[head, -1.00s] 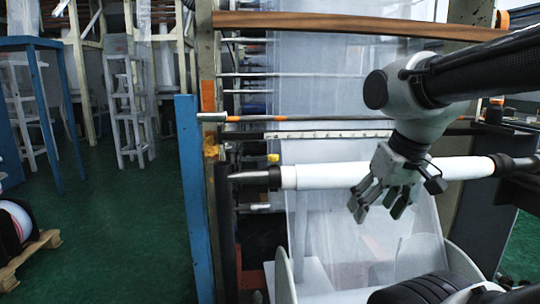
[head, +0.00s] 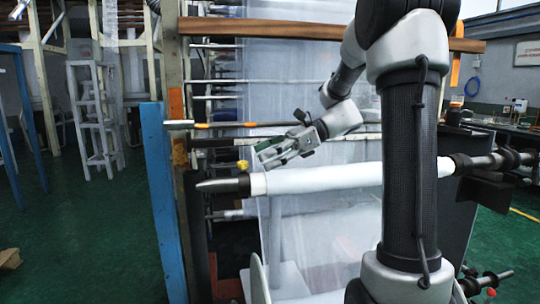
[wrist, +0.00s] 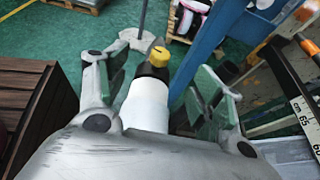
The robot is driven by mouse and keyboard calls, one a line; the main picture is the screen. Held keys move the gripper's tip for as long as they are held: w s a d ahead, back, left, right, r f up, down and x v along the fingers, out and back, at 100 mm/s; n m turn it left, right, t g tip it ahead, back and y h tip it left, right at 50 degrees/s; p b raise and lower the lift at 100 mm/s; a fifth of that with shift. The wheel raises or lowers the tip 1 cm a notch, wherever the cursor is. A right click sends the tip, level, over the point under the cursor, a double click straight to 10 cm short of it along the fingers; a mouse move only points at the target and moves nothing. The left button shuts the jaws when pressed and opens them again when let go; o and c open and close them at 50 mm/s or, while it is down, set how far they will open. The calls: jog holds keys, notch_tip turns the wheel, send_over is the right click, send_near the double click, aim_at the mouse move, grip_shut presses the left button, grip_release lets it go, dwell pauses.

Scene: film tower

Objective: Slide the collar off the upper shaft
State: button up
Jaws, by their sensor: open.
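The upper shaft (head: 214,186) runs across the head view, with its pale tapered tip at the left. The black collar (head: 243,184) sits around it, between the tip and the white roll (head: 320,177). A yellow knob (head: 242,166) shows just above the collar. My gripper (head: 266,157) is open and empty, pointing left above the roll's left end. In the wrist view its two fingers (wrist: 163,85) appear on either side of the roll and the black collar (wrist: 152,72). The gap between fingers and collar is hard to judge. The yellow knob (wrist: 158,56) partly hides the collar.
A blue post (head: 160,200) stands left of the shaft tip. An orange-and-black bar (head: 230,125) crosses behind and above. A wooden beam (head: 270,27) spans the top. My arm hides part of the roll. Green floor (head: 80,230) is open at the left.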

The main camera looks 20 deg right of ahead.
aim_at(240, 167)
jog(key=x, duration=0.7)
jog(key=c, duration=1.4)
jog(key=shift+a, duration=0.35)
grip_shut()
jog(key=w+a, duration=0.3)
jog(key=a, duration=1.2)
jog(key=shift+a+r, duration=0.1)
jog(key=shift+a, duration=0.05)
jog(key=shift+w+a, duration=0.2)
jog(key=shift+a, duration=0.5)
jog(key=shift+s, duration=0.1)
